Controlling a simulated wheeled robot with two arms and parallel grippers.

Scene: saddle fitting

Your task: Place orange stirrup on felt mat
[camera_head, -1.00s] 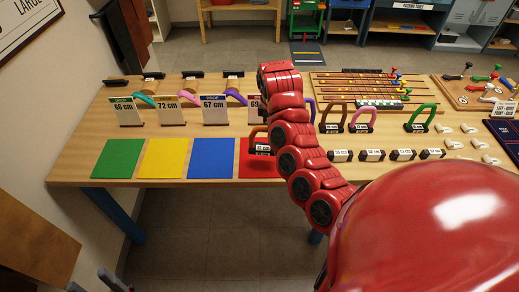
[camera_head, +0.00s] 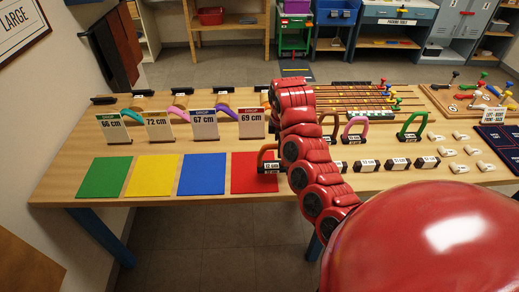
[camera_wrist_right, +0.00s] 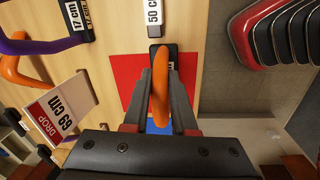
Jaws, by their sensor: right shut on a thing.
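The orange stirrup (camera_head: 262,153), with a dark labelled base, stands upright over the right part of the red felt mat (camera_head: 243,183). It also shows in the right wrist view (camera_wrist_right: 160,88), between the two fingers of my right gripper (camera_wrist_right: 163,95), which is shut on it. The red mat (camera_wrist_right: 127,70) lies below it there. I cannot tell whether the base touches the mat. In the head view my red right arm hides the right gripper and part of the stirrup. My left gripper is in neither view.
Green (camera_head: 103,178), yellow (camera_head: 155,176) and blue (camera_head: 208,174) mats lie left of the red one. Signs, such as the 69 cm sign (camera_head: 252,123), stand behind. Brown, pink (camera_head: 355,127) and green (camera_head: 412,124) stirrups and several labelled blocks (camera_head: 368,166) are to the right.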

